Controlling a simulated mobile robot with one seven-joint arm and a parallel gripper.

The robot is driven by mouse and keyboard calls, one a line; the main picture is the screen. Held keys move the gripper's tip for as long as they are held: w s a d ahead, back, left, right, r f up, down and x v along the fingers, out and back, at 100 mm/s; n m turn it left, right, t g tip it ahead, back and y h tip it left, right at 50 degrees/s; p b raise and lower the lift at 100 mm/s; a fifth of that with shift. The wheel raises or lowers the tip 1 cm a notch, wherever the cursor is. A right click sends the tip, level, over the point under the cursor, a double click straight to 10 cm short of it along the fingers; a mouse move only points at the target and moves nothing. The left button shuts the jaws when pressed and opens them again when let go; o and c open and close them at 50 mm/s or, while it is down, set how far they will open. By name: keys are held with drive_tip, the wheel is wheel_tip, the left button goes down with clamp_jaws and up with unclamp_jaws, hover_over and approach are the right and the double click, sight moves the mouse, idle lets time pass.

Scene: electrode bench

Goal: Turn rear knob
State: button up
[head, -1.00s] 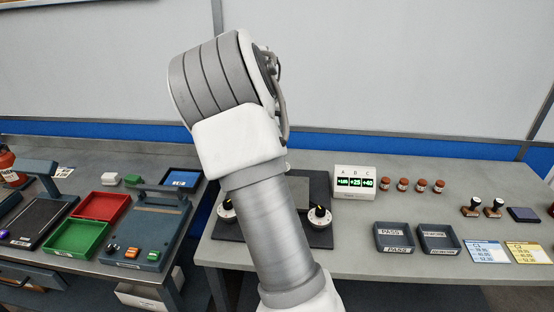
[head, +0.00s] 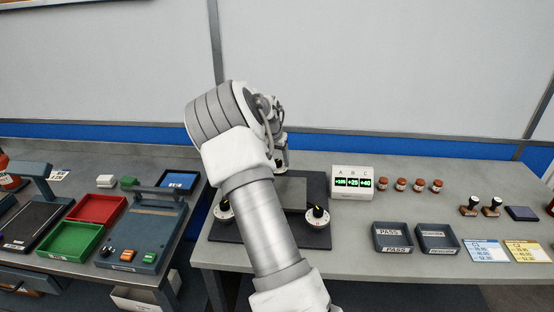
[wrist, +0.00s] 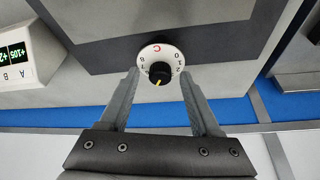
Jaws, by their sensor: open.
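In the wrist view the rear knob (wrist: 160,72) is a black cap with a yellow pointer on a round white dial, marked with a red C and numbers. The pointer aims toward the bottom of the picture, slightly left. My gripper (wrist: 159,76) is open, with one fingertip on either side of the dial. I cannot tell whether the fingers touch it. In the head view the rear knob is hidden by my arm. Two other knobs show there, the left knob (head: 224,211) and the right knob (head: 317,216), on a dark base plate (head: 314,239).
A white display box (head: 353,182) with green readings A, B and C stands right of the plate. A grey block (head: 292,194) sits on the plate. Two dark trays (head: 393,249) and several small brown jars (head: 401,184) lie farther right. The wall rises behind the bench.

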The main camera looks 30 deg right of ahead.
clamp_jaws()
drive_tip(key=shift+n+b, duration=0.3)
drive_tip(key=shift+b, duration=0.05)
drive_tip(key=shift+d+f+n+t+y+b, duration=0.1)
drive_tip(key=shift+n+t+y+b, duration=0.2)
drive_tip(key=shift+n+b, duration=0.25)
drive_tip(key=shift+s+d+n+t+y+b, duration=0.1)
drive_tip(key=shift+n+t+y+b, duration=0.3)
drive_tip(key=shift+n, duration=0.6)
drive_tip(key=shift+n+y+b, duration=0.2)
drive_tip(key=shift+n+b, duration=0.35)
drive_tip(key=shift+n, duration=0.4)
unclamp_jaws()
